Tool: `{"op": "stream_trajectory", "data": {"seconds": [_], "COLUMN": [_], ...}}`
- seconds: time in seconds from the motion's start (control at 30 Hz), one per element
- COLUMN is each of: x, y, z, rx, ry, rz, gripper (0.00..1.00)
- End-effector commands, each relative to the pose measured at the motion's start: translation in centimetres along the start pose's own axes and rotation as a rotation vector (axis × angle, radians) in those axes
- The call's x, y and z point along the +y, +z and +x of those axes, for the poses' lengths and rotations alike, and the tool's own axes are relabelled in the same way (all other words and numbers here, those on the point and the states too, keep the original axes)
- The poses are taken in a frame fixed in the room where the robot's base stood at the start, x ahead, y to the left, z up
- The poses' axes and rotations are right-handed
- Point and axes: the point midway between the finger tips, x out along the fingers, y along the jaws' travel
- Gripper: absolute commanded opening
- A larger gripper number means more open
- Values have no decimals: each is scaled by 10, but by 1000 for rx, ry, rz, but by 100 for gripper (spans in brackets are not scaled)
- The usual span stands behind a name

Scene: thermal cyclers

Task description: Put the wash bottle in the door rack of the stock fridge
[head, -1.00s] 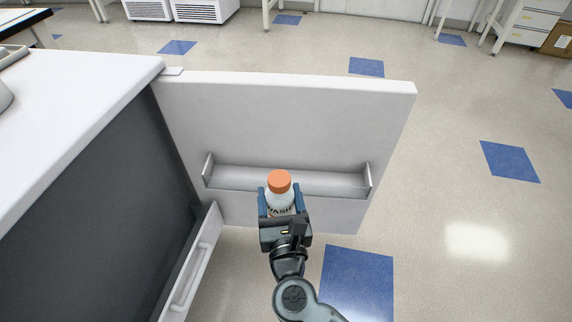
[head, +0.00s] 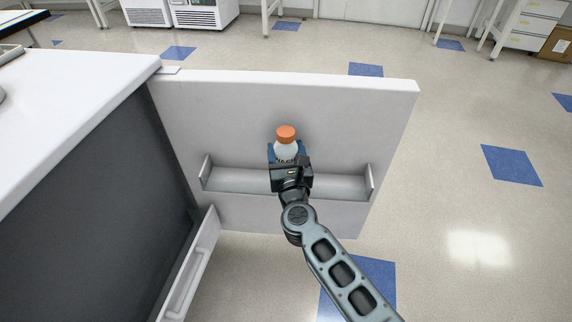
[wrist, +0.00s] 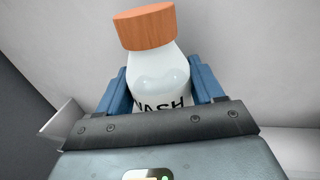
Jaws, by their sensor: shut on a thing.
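The wash bottle (head: 286,149) is white with an orange cap and black lettering. My gripper (head: 287,158) is shut on it, with a blue finger on each side, and holds it upright. The bottle also shows in the wrist view (wrist: 158,72), between the fingers (wrist: 160,92). The door rack (head: 235,181) is a shallow white shelf with end walls on the inner face of the open fridge door (head: 340,115). In the head view the bottle appears over the middle of the rack, close to the door panel. My gripper hides the bottle's base and the middle of the rack.
The stock fridge (head: 80,80) stands at the left with its dark side of the opening facing the door. A drawer front with a handle (head: 190,270) sits low beside the door's hinge side. The floor to the right is clear.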

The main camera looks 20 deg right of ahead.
Motion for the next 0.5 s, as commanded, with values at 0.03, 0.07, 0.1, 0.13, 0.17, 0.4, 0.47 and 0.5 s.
{"op": "stream_trajectory", "data": {"seconds": [0.03, 0.07, 0.1, 0.13, 0.17, 0.4, 0.47, 0.5], "x": [0, 0, 0, 0, 0, 0, 0, 0], "y": [-14, -20, -26, -30, -34, -41, -41, -41], "z": [0, 0, 0, 0, 0, 4, 4, 4], "rx": [1, 2, 2, 1, 1, -1, -1, -1], "ry": [0, 0, 0, 0, 0, 0, 0, 0], "rz": [-1, -2, -1, -2, -2, 0, 0, 0], "gripper": [25, 25, 25, 25, 25, 25, 25, 25]}}
